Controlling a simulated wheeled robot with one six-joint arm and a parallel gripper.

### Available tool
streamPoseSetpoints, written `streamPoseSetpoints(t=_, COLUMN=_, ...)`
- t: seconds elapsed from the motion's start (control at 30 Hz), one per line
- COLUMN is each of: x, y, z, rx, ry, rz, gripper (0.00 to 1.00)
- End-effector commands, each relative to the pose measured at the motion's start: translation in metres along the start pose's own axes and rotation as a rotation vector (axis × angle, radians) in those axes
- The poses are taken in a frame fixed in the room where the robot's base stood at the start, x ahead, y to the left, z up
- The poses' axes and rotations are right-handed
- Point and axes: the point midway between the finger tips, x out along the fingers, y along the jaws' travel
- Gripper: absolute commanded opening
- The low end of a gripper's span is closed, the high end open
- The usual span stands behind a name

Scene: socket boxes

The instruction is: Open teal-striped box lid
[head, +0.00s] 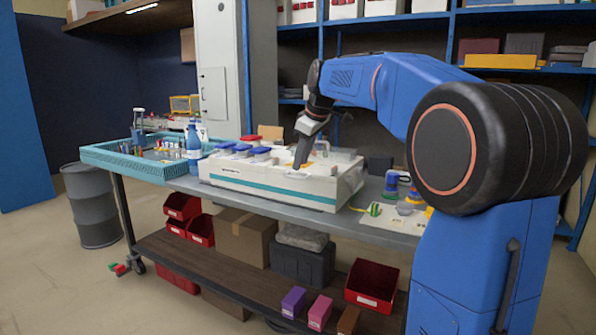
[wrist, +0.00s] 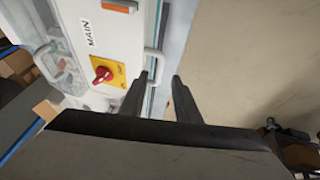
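The teal-striped box (head: 262,190) is a long white box with a teal band along its front, standing on the workbench. Its lid looks closed. In the wrist view, the white lid (wrist: 105,40) carries the word MAIN and a red knob on a yellow plate (wrist: 107,72).
A teal tray (head: 130,168) with small parts and a blue bottle (head: 194,138) stand left of the box. The workbench (head: 215,188) has a narrow free strip in front.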

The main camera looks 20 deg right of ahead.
Motion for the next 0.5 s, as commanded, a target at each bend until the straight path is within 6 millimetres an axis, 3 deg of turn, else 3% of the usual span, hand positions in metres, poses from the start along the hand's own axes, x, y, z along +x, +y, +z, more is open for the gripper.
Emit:
streamPoseSetpoints(t=0.2, x=0.032, y=-0.001, z=0.0, rx=-0.001, ry=-0.001, rz=-0.002, gripper=0.3)
streamPoseSetpoints(t=0.5, x=0.049, y=0.0, z=0.0, rx=0.0, ry=0.0, rz=0.0, gripper=0.3)
